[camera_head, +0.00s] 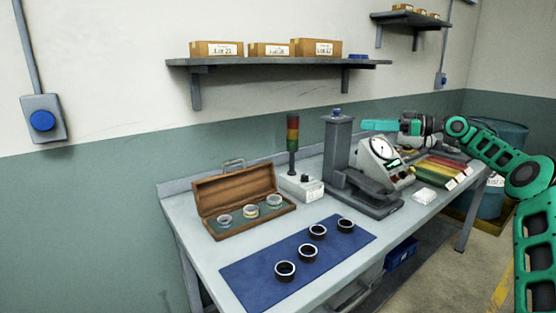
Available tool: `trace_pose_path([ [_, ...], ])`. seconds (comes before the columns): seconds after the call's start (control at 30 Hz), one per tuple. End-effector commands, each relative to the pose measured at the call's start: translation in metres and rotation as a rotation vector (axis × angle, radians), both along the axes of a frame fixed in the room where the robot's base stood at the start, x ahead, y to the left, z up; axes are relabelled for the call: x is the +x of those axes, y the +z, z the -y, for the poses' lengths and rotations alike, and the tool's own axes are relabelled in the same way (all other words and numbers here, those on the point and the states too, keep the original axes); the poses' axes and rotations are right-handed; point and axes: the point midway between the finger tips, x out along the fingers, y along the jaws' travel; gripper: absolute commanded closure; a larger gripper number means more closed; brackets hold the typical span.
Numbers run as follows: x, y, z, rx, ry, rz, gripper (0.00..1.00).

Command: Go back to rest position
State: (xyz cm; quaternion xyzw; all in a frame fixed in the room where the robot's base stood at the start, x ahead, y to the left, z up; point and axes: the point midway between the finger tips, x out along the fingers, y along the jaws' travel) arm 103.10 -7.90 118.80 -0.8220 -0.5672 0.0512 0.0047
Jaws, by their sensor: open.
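My green arm (500,160) reaches in from the right edge, bent at its joints, above the right part of the workbench. My gripper (375,126) is at its left end, with a teal finger pointing left, behind the dial gauge device in the picture. It is open, and I see nothing held in it. Its second finger is hard to make out. Several dark rings (285,271) lie on the blue mat (245,280), well away from my gripper.
An open wooden case (235,186) with round pieces stands at the bench's left. A stack light (293,145), a grey press (338,150) and a dial gauge (382,152) stand behind the mat. Colored bins (440,172) lie right. A shelf (280,62) with boxes hangs above.

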Motion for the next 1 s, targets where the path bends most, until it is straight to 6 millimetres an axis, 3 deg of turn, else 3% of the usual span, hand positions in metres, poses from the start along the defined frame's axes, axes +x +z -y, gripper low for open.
trace_pose_path([
  [0.3,-0.004,-0.007,-0.049,-0.120,-0.025,-0.138,0.57],
  [0.6,-0.030,-0.044,-0.087,-0.336,-0.148,-0.388,0.57],
  [0.77,-0.060,-0.068,-0.083,-0.455,-0.262,-0.531,0.57],
  [1.0,-0.126,-0.097,-0.050,-0.599,-0.474,-0.732,0.57],
])
